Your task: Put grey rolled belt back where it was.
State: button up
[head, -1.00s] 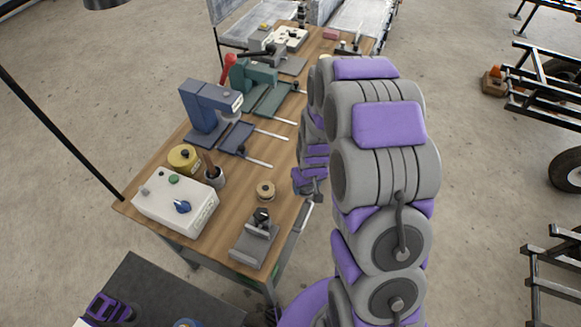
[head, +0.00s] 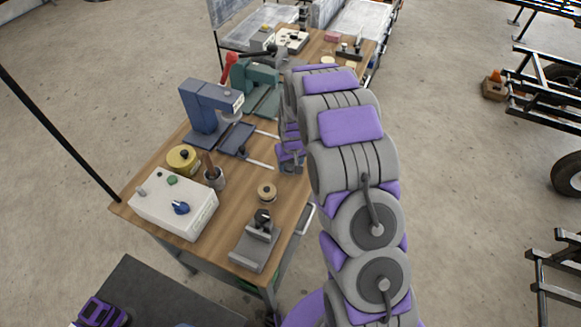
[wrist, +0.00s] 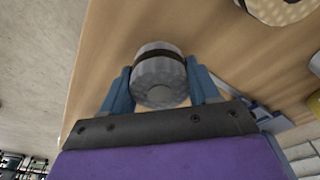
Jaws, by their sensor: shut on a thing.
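The grey rolled belt (wrist: 160,80) shows in the wrist view as a short ribbed grey roll with a dark band across it. It sits between the two blue fingers of my gripper (wrist: 161,88), which is shut on it. The wooden tabletop (wrist: 215,40) is behind it; I cannot tell whether the belt touches the wood. In the head view my gripper (head: 291,158) is over the right edge area of the workbench (head: 238,205). The belt itself is hidden there.
A small tan roll (head: 267,191) and a grey metal fixture (head: 256,240) stand near the front right of the bench. A white control box (head: 175,205), yellow tin (head: 183,159), brush pot (head: 214,177) and blue press (head: 210,110) stand on the left.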

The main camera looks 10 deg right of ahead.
notch_tip(320, 180, down, 2)
jog(key=shift+a+f, duration=0.1)
jog(key=shift+a, duration=0.05)
jog(key=o, duration=1.2)
